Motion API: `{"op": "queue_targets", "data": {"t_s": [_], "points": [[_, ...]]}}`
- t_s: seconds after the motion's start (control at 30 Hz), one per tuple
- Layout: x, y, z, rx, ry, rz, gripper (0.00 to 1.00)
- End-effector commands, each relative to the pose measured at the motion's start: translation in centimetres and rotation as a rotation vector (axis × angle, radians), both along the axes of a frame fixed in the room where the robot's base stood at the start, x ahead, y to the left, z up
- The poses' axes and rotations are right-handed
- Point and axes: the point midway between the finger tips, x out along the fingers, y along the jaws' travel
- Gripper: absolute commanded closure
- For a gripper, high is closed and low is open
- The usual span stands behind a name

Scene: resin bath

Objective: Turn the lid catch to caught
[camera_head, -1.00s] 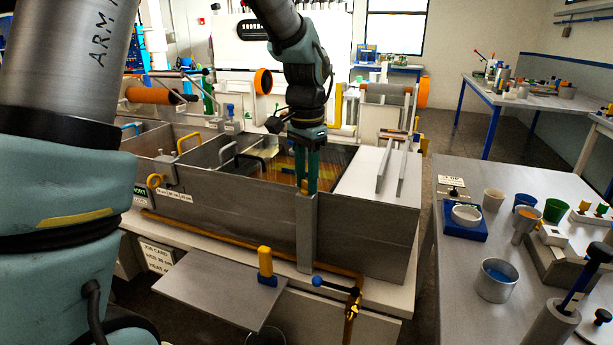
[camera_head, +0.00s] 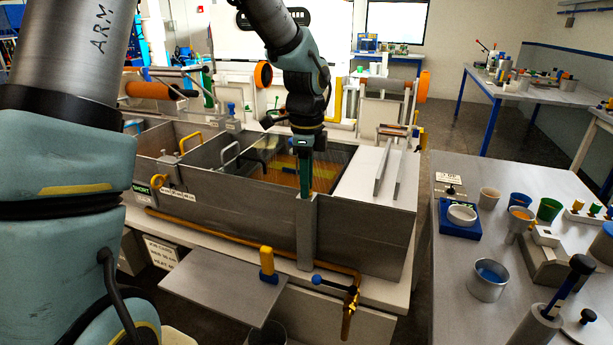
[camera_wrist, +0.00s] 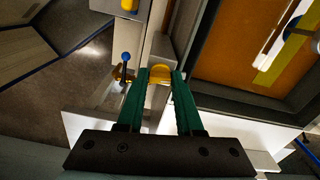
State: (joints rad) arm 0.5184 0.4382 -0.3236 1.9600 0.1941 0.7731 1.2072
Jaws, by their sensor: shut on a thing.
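The lid catch shows as a yellow rounded piece (camera_wrist: 159,73) between my fingertips in the wrist view. It sits at the top of a grey upright post (camera_head: 307,235) on the front wall of the bath (camera_head: 235,213). My gripper (camera_head: 305,192) points down over this post, its green fingers shut on the yellow piece; it also shows in the wrist view (camera_wrist: 160,80). In the head view the fingers appear nearly edge-on and hide the catch. An orange surface with a yellow strip (camera_wrist: 270,65) lies inside the bath beside the gripper.
A pale top with two upright rails (camera_head: 381,170) lies right of the orange section. A yellow-handled block (camera_head: 267,262), a grey shelf (camera_head: 220,285) and a brass tap (camera_head: 349,310) with a blue-knobbed lever are in front. A side table (camera_head: 450,290) with cups stands at right.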

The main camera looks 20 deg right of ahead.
Motion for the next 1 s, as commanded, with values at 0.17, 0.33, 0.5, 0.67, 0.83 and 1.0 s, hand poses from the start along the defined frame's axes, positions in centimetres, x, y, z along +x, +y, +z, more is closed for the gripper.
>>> {"op": "queue_targets", "data": {"t_s": [0.17,0.33,0.5,0.67,0.83,1.0], "points": [[-0.01,-0.11,0.25,-0.002,-0.001,-0.093,1.00],[0.02,-0.12,0.18,-0.003,-0.002,-0.147,1.00],[0.00,-0.14,0.12,-0.003,-0.002,-0.172,1.00],[-0.01,-0.15,0.08,-0.003,-0.002,-0.178,1.00],[-0.01,-0.15,0.08,-0.003,-0.002,-0.178,1.00],[-0.01,-0.12,0.07,-0.003,-0.002,-0.177,0.54]]}}
